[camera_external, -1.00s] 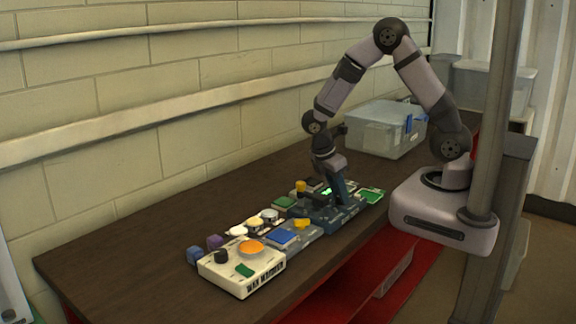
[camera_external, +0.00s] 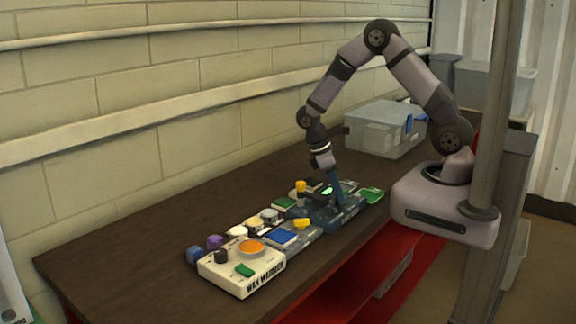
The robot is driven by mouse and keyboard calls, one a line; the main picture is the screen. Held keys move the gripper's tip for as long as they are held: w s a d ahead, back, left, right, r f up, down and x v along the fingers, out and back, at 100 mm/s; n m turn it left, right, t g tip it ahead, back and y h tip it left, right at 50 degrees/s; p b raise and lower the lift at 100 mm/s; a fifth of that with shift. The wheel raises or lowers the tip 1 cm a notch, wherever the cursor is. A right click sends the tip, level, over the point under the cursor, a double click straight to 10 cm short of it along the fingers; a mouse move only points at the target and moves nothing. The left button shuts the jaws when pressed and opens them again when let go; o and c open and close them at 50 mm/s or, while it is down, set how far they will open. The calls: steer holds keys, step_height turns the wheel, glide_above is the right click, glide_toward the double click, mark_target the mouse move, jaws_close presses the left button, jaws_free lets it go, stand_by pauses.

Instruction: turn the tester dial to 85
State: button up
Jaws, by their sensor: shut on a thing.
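The tester (camera_external: 346,215) is a dark blue box in the row of devices on the bench, with a lit green display (camera_external: 327,190). My gripper (camera_external: 321,200) points down at the tester, low over its top face. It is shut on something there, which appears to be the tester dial. The dial itself is hidden by the fingers, and its pointer and scale cannot be read at this size.
A cream wax warmer (camera_external: 240,273) with an orange top stands at the front. A blue-grey device (camera_external: 290,238) with a yellow knob (camera_external: 301,223) is close beside the tester. Small pots stand behind. A clear bin (camera_external: 380,135) stands farther back.

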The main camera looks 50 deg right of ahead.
steer(key=m, duration=0.2)
steer(key=m+y, duration=0.1)
steer(key=shift+w+d+r+m+g+p, duration=0.1)
steer(key=shift+d+m+g+p, duration=0.05)
steer(key=shift+m+g+p, duration=0.2)
steer(key=m+y, duration=0.2)
steer(key=m, duration=0.2)
steer(key=shift+d+m, duration=0.15)
steer(key=shift+m, duration=0.2)
steer(key=m+y+p, duration=0.1)
steer(key=m, duration=0.3)
steer(key=shift+d+y, duration=0.15)
steer(key=shift+y, duration=0.25)
steer(key=shift+d+m+t+y, duration=0.1)
steer(key=shift+m+t+y, duration=0.25)
steer(key=shift+m, duration=0.85)
steer(key=shift+m+t+y, duration=0.3)
steer(key=shift+m+y, duration=0.05)
steer(key=shift+m, duration=0.85)
steer(key=o, duration=1)
steer(key=shift+o, duration=0.2)
